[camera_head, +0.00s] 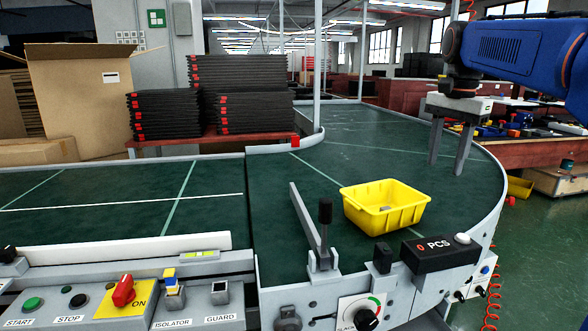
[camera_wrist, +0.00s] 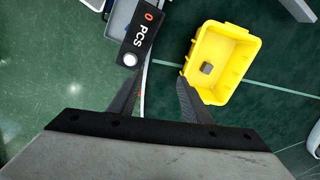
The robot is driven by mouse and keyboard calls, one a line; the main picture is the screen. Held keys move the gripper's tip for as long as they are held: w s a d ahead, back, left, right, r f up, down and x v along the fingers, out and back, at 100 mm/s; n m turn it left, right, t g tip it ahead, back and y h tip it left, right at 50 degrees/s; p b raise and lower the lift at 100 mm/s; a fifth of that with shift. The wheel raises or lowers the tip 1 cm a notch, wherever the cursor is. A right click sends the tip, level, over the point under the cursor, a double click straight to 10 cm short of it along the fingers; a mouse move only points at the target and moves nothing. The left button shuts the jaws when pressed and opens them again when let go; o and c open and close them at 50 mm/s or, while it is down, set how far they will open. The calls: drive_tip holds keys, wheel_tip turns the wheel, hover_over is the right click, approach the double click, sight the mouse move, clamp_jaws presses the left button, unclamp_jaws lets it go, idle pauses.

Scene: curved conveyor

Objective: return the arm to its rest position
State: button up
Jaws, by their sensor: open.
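My blue arm (camera_head: 520,55) reaches in from the upper right in the head view. My gripper (camera_head: 449,158) hangs from it with two grey fingers pointing down, apart, over the right part of the curved conveyor (camera_head: 350,145). In the wrist view my gripper (camera_wrist: 155,88) shows two dark fingers spread, with nothing between them. A yellow bin (camera_head: 384,207) stands on the belt, left of and nearer than the gripper. In the wrist view the yellow bin (camera_wrist: 222,62) holds a small grey block (camera_wrist: 207,68).
A black counter box reading 0 PCS (camera_head: 440,252) sits on the conveyor's near edge. A lever (camera_head: 322,225) stands left of the bin. Stacked black trays (camera_head: 240,95) and a cardboard box (camera_head: 85,95) are behind. The belt's left part is clear.

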drive_tip(key=s+a+f+n+t, duration=0.1)
drive_tip(key=s+f+n, duration=0.3)
drive_tip(key=s+f, duration=0.5)
drive_tip(key=s+a+f+n+t, duration=0.1)
drive_tip(key=s+a+f+n, duration=0.2)
drive_tip(key=s+f, duration=0.6)
drive_tip(key=s+a+f+n+t, duration=0.2)
drive_tip(key=s+f+n, duration=0.3)
drive_tip(key=s+f, duration=0.4)
drive_tip(key=shift+a, duration=0.55)
